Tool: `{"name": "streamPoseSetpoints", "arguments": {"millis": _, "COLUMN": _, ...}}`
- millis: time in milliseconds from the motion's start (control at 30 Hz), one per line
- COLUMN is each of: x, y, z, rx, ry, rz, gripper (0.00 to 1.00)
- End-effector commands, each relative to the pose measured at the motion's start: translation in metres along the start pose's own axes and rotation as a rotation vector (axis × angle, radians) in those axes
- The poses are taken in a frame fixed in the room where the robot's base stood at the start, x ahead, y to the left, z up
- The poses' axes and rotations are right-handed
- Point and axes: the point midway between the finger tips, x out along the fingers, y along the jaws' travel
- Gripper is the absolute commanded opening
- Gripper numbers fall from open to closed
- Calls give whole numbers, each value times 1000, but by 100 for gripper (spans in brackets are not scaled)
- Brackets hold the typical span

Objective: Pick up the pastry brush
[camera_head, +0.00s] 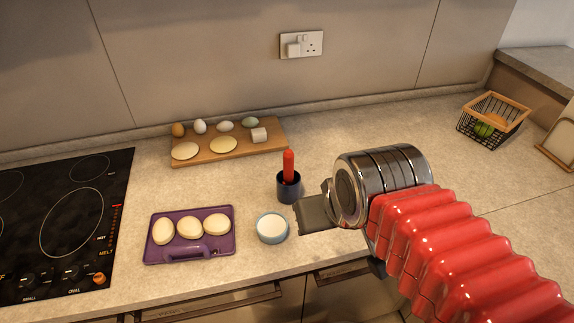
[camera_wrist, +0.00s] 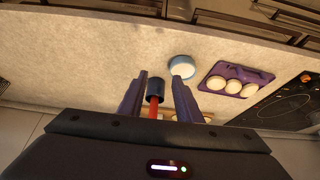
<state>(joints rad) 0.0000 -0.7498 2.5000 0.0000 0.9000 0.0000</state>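The pastry brush appears to be the red-handled item (camera_head: 289,164) standing upright in a dark blue cup (camera_head: 289,189) in the head view. Its lower end is hidden inside the cup. In the wrist view, the red handle (camera_wrist: 154,111) and the cup (camera_wrist: 156,87) show in the space between my two fingers, farther off. My gripper (camera_wrist: 161,76) is open and empty, its fingers well apart. In the head view my gripper (camera_head: 312,213) points left, just right of the cup and apart from the handle.
A small blue bowl (camera_head: 272,228) with white contents stands in front of the cup. A purple tray (camera_head: 212,247) holds pale rolls. Behind is a wooden board (camera_head: 197,155) with eggs and dough rounds. A black hob (camera_head: 60,245) lies left; a wire basket (camera_head: 494,121) stands far right.

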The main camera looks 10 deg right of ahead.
Motion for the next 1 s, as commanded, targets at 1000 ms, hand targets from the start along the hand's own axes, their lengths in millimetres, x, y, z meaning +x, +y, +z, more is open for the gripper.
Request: {"name": "streamPoseSetpoints", "arguments": {"millis": 1000, "x": -19, "y": -1, "z": -92, "rx": 129, "ry": -176, "rz": 11, "gripper": 42}}
